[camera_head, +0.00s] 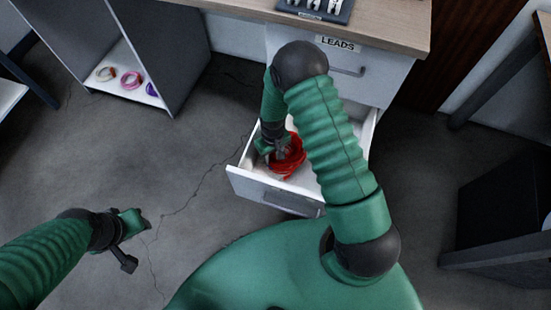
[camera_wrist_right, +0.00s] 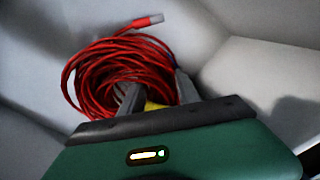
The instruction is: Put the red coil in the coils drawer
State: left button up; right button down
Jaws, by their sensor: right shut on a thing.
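The red coil (camera_head: 290,163) is a bundle of red cable inside the open lower drawer (camera_head: 246,183) of the desk. It also shows in the right wrist view (camera_wrist_right: 110,72), with a pale plug at its loose end. My right gripper (camera_head: 280,148) reaches down into the drawer and is shut on the coil's near side. In the right wrist view its fingers (camera_wrist_right: 158,98) pinch the strands. I cannot tell whether the coil rests on the drawer floor. My left gripper (camera_head: 133,238) is empty above the floor at the left; its finger gap is not clear.
The closed upper drawer (camera_head: 375,75) has a LEADS label (camera_head: 338,44). A black tray (camera_head: 318,8) sits on the desktop (camera_head: 385,25). A grey shelf (camera_head: 165,60) at the left holds several coloured coils (camera_head: 131,79). A dark box-like piece (camera_head: 505,205) stands right. The floor at left is clear.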

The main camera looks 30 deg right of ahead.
notch_tip(320, 180, down, 2)
jog(key=shift+f, duration=0.15)
jog(key=c, duration=0.9)
grip_release()
jog(key=shift+o, duration=0.2)
notch_tip(320, 180, up, 12)
jog(key=p, duration=0.4)
jog(key=s+a+r+t, duration=0.1)
jog(key=s+a+r, duration=0.1)
jog(key=s+r, duration=0.3)
jog(key=s+a+r+t, duration=0.1)
jog(key=s+r, duration=0.4)
jog(key=r, duration=0.7)
jog(key=shift+s+a+r+t, duration=0.3)
jog(key=shift+a+r, duration=0.1)
jog(key=shift+a, duration=0.4)
